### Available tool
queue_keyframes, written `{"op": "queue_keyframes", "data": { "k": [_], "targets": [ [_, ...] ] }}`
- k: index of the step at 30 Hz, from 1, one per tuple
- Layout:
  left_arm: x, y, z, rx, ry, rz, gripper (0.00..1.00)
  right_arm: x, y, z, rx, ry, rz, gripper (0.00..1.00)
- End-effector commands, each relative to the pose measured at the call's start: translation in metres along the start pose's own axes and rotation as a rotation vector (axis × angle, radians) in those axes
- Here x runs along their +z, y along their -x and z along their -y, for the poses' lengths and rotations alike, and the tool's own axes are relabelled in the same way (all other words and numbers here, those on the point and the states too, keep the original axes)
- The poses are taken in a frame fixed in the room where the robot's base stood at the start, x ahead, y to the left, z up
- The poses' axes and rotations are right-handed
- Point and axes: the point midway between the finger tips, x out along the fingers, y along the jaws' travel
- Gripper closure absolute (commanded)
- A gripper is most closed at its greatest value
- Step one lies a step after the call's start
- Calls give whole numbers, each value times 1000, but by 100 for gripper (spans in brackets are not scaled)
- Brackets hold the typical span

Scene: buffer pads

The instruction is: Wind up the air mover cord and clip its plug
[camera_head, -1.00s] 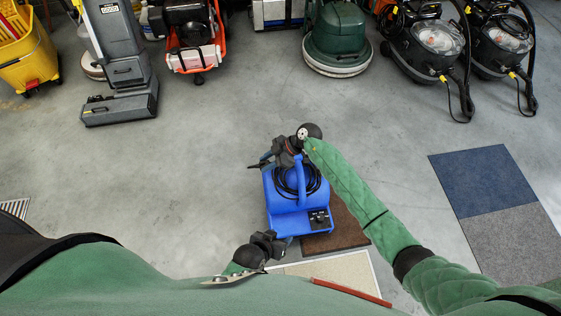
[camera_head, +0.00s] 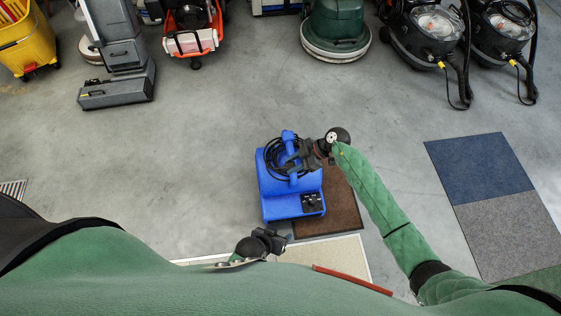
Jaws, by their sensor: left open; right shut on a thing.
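The blue air mover (camera_head: 280,202) stands upright on the floor in the middle of the head view, with a dark control panel on its near right. Its black cord (camera_head: 271,148) lies in loops around the blue handle on top. My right gripper (camera_head: 289,167) is at the handle and loops, shut on the cord; its fingertips are partly lost against the dark coils. I cannot make out the plug. My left gripper (camera_head: 287,239) is open and empty, low in front of the air mover and apart from it.
A brown mat (camera_head: 342,205) lies beside and partly under the air mover, a cream mat (camera_head: 335,255) nearer me. Blue (camera_head: 480,165) and grey (camera_head: 510,230) mats lie right. Cleaning machines, including a green one (camera_head: 335,30), line the back. Floor left of the air mover is clear.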

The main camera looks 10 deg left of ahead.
Motion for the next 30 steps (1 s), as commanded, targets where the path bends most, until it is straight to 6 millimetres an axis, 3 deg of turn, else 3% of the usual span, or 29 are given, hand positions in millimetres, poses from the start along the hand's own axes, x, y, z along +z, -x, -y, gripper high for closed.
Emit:
{"op": "queue_keyframes", "data": {
  "k": [8, 12, 20, 30],
  "targets": [
    [46, -45, 13, -12, 3, -54, 48, 21, 20, -2, 1, 1, 1, 100],
    [54, -58, 17, -13, 3, -61, 48, 38, 36, -4, 1, 0, 1, 100],
    [48, -49, 14, -12, 3, -60, 48, 61, 74, -31, 1, 0, 3, 100],
    [56, -60, 17, -12, 4, -62, 48, 81, 92, -86, 1, 1, 1, 100]
  ]
}}
